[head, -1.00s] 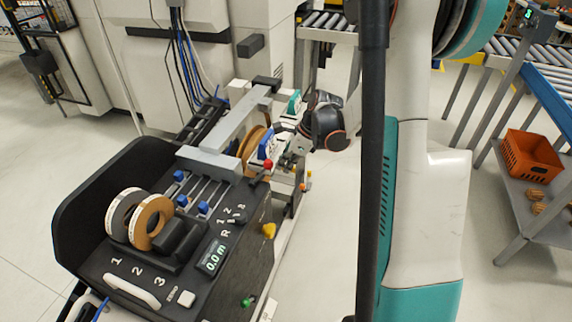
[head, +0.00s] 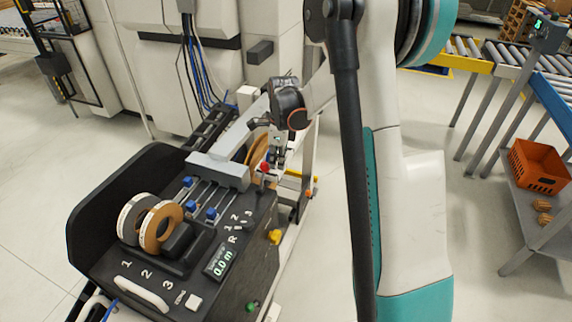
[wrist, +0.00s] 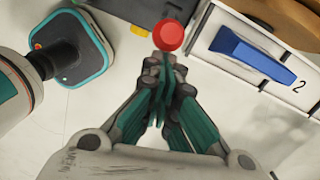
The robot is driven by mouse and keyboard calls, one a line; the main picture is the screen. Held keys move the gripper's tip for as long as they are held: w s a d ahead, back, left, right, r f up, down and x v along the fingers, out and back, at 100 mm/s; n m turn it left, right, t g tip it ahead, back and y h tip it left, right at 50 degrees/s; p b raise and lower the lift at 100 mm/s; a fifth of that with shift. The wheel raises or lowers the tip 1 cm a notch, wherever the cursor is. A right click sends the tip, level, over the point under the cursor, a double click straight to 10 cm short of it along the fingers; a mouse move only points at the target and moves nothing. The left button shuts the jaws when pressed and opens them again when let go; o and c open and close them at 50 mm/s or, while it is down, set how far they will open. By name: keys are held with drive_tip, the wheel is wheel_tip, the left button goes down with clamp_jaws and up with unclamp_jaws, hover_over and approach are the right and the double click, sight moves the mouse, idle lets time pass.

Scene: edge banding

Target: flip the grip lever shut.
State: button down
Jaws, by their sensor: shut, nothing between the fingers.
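A round red knob (wrist: 168,35) shows at the top centre of the wrist view, just beyond my fingertips. In the head view the red knob (head: 265,168) is at the right edge of the black machine top. I take it for the end of the grip lever; the lever's arm is mostly hidden. My gripper (wrist: 160,68) is shut and empty, its fingers converging close below the knob; I cannot tell whether they touch. In the head view my gripper (head: 276,150) points down above the knob. A blue wedge-shaped piece (wrist: 252,56) sits on a white plate marked 2.
Two tape rolls (head: 158,226), blue-capped guides (head: 211,213) and a display (head: 221,262) occupy the machine top. A grey beam (head: 220,170) lies beside my gripper. An orange crate (head: 538,167) stands on a shelf at right. The floor between is clear.

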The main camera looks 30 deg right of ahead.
drive_tip(key=w+a, duration=0.7)
drive_tip(key=w, duration=0.2)
drive_tip(key=shift+w+a+r, duration=0.15)
drive_tip(key=shift+w+r, duration=0.05)
idle(0.6)
drive_tip(key=w+a+r+p, duration=0.1)
drive_tip(key=w+r+p, duration=0.2)
drive_tip(key=r, duration=0.8)
drive_tip(key=shift+p, duration=0.6)
drive_tip(key=shift+w, duration=0.1)
